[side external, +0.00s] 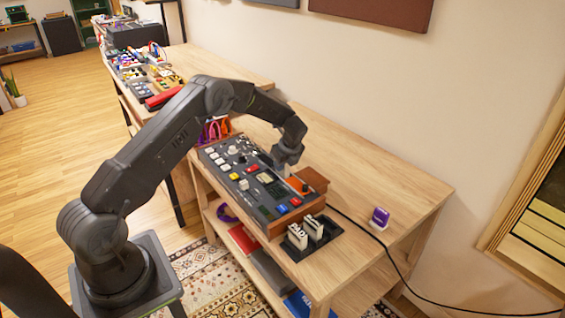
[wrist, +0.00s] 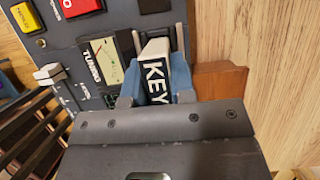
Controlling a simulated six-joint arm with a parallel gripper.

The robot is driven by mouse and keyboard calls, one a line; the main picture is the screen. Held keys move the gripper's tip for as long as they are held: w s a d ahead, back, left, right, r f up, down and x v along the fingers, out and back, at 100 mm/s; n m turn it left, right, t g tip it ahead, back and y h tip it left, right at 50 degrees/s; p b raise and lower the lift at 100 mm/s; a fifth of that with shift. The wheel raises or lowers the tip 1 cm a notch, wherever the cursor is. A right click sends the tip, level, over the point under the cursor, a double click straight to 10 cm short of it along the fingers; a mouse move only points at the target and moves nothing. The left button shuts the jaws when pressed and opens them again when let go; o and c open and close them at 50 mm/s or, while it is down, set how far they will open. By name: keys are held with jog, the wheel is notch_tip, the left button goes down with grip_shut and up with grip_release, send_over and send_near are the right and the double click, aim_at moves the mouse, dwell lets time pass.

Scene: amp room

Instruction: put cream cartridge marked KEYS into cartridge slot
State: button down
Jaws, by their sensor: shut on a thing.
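My gripper (side external: 287,163) is low over the right part of the dark control console (side external: 232,183). In the wrist view my gripper (wrist: 154,88) is shut on a cream cartridge (wrist: 155,47) with a black label. The letters KEY show; the rest of the label is hidden by my gripper. The cartridge lies over the console's panel, beside the TUNING meter (wrist: 101,51). The held cartridge is not clear in the side view.
Cream cartridges (side external: 297,236) stand in a dark tray (side external: 325,238) at the console's near right end. A purple cartridge (side external: 380,218) stands on the wooden desk (side external: 415,190) at right. A black cable (side external: 400,273) crosses the desk.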

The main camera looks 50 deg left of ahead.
jog(key=shift+f, duration=0.75)
dwell(0.8)
jog(key=c, duration=0.9)
grip_release()
jog(key=shift+s, duration=0.1)
jog(key=shift+c, duration=0.7)
jog(key=shift+o, duration=0.2)
jog(key=shift+r, duration=0.3)
jog(key=shift+c, duration=0.5)
jog(key=o, duration=0.4)
jog(key=shift+r, duration=3.25)
